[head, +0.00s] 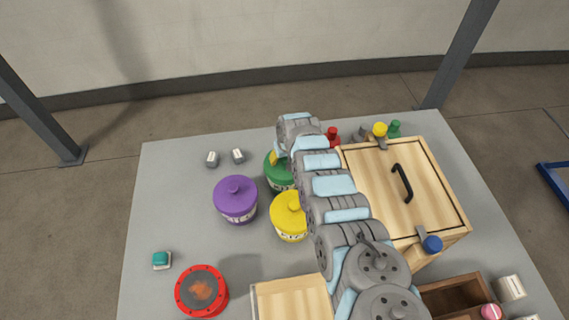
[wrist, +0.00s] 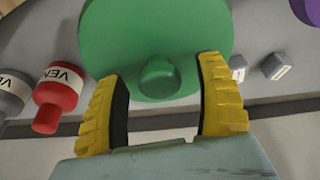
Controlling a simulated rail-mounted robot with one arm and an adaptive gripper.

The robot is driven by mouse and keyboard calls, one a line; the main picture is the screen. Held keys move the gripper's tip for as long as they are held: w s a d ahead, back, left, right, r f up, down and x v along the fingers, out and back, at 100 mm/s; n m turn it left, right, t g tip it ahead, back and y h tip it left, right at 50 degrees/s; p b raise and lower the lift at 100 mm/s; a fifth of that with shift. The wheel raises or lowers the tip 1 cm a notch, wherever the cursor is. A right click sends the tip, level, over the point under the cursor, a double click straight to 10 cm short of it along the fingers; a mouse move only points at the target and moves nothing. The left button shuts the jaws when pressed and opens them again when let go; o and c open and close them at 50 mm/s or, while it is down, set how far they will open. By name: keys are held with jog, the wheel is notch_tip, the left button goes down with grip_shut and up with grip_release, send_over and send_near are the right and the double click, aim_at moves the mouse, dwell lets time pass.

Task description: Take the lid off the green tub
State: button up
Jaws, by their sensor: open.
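The green tub (head: 280,181) stands on the grey table, partly hidden behind my arm in the head view. Its green lid (wrist: 118,38) fills the upper middle of the wrist view, with a round knob (wrist: 160,78) at its centre. The lid is on the tub. My gripper (wrist: 164,92) is open, with its yellow fingers on either side of the knob. I see no finger touching the knob. In the head view my gripper is mostly hidden by my wrist, above the tub.
A purple tub (head: 235,200) and a yellow tub (head: 288,217) stand close by. A wooden cabinet (head: 437,195) is at the right. A red bottle (wrist: 57,92) shows left of the lid in the wrist view. The table's left side (head: 165,200) is mostly clear.

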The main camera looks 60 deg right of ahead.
grip_shut()
